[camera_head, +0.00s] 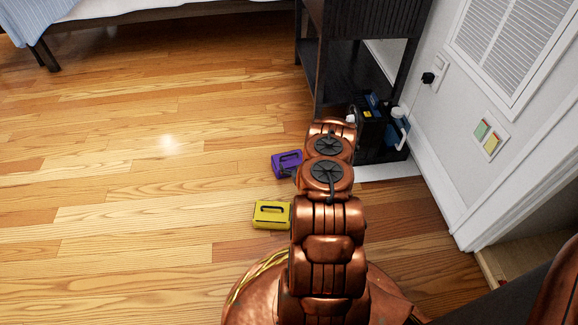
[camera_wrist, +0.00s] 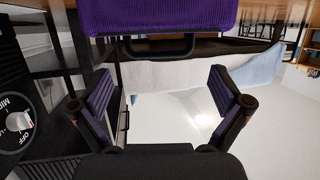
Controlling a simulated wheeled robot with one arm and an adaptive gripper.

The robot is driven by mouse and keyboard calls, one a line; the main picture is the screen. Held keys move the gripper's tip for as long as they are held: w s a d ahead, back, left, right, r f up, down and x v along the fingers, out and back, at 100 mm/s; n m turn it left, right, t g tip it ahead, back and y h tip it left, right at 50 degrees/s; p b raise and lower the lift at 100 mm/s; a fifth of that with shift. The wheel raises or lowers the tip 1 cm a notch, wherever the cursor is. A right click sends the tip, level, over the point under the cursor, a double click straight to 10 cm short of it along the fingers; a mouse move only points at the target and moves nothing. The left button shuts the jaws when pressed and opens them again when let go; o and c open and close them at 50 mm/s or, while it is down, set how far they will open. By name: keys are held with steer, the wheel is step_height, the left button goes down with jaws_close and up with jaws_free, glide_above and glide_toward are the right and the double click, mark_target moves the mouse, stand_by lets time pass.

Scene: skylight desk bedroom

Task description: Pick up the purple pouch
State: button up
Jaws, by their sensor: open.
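The purple pouch (camera_head: 284,159) lies on the wooden floor in the head view, just left of my arm, which covers part of its right side. In the wrist view, which looks upside down, the purple pouch (camera_wrist: 160,15) fills the top middle, with its black handle toward my gripper. My gripper (camera_wrist: 165,98) is open, with one finger on each side and nothing between the fingertips. The pouch appears ahead of the fingers and apart from them. In the head view my gripper is mostly hidden behind my arm.
A yellow pouch (camera_head: 262,222) lies on the floor nearer my base. A dark shelf stand (camera_head: 309,60) and a black box (camera_head: 372,135) with bottles stand right of the purple pouch, near the white wall (camera_head: 455,165). A bed (camera_head: 110,15) is at the back. The floor to the left is clear.

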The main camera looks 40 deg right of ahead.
mark_target(289, 160)
steer(key=shift+x, duration=0.8)
steer(key=b+x, duration=0.3)
steer(key=x, duration=0.1)
steer(key=shift+f, duration=0.25)
steer(key=shift+w+d+b, duration=0.3)
steer(key=shift+w, duration=0.1)
steer(key=c, duration=1.4)
